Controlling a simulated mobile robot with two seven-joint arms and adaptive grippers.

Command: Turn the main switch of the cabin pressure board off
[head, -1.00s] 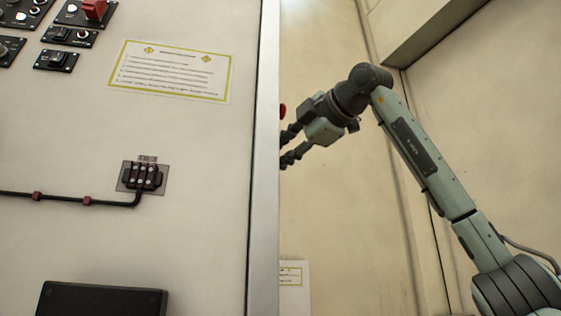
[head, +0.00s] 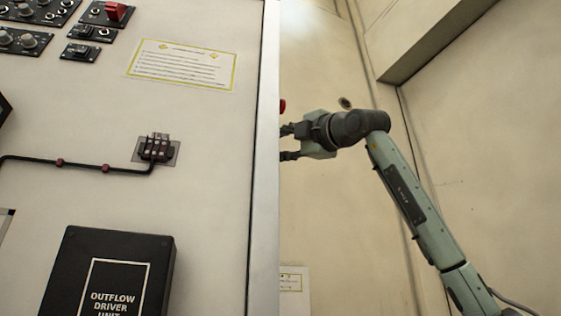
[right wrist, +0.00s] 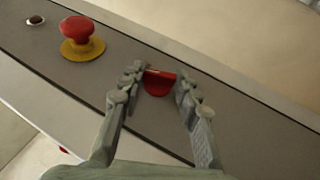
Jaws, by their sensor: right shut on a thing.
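A red switch handle (right wrist: 159,84), which I take to be the main switch, sits on a grey panel strip in the right wrist view. My right gripper (right wrist: 161,79) is shut on it, one finger on each side. In the head view my right gripper (head: 290,142) reaches in from the right, and its fingertips are hidden behind the cabinet edge. My left gripper is not in view.
A red mushroom button (right wrist: 77,31) on a yellow base (right wrist: 83,49) stands beside the handle. In the head view, the cabinet face (head: 205,200) carries switch panels, a notice (head: 182,65), a cable connector (head: 155,148) and a black outflow driver unit (head: 150,248).

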